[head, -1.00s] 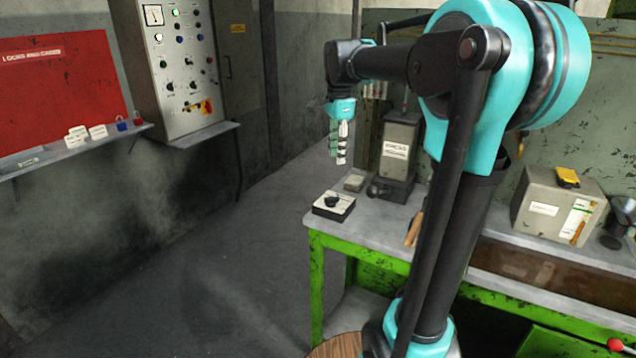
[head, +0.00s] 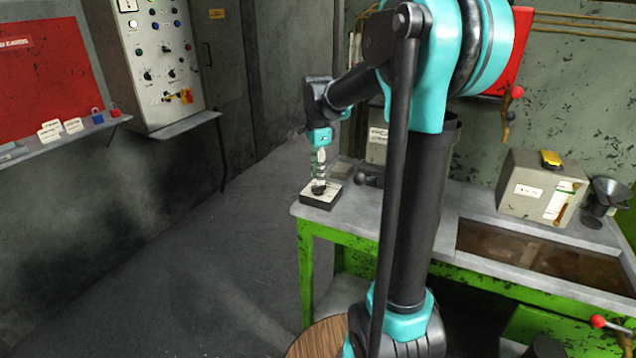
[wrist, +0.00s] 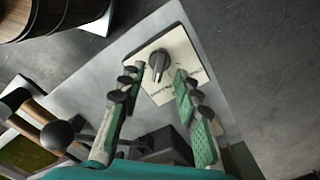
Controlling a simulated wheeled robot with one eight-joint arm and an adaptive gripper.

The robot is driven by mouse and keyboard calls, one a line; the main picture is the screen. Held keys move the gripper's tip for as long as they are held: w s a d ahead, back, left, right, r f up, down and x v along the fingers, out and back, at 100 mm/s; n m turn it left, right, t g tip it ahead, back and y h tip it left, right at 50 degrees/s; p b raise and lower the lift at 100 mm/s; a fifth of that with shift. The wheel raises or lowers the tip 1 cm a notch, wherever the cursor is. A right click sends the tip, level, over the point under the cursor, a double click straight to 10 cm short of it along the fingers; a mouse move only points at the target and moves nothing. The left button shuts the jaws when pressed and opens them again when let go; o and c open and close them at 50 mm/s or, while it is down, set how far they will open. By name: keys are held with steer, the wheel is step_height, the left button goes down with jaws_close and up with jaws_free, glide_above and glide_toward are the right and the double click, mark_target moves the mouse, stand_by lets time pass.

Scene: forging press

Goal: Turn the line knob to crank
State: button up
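The line knob (wrist: 158,66) is a black knob on a small box with a pale, lettered top plate (wrist: 182,52). The box (head: 318,202) sits at the left front corner of the green-legged bench in the head view. My gripper (head: 319,178) points down right above the knob. In the wrist view my gripper (wrist: 157,76) has its two green-padded fingers apart, with the knob between and just beyond their tips. I see no clear contact. The plate's lettering is too small to read.
The grey bench top (head: 480,205) carries a lidded box with a yellow item (head: 535,190) at right. A dark round handle (wrist: 57,135) stands near the fingers. A control cabinet (head: 160,60) hangs on the left wall. The floor left of the bench is clear.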

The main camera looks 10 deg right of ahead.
mark_target(319, 189)
steer(key=shift+f, duration=1.7)
jaws_close()
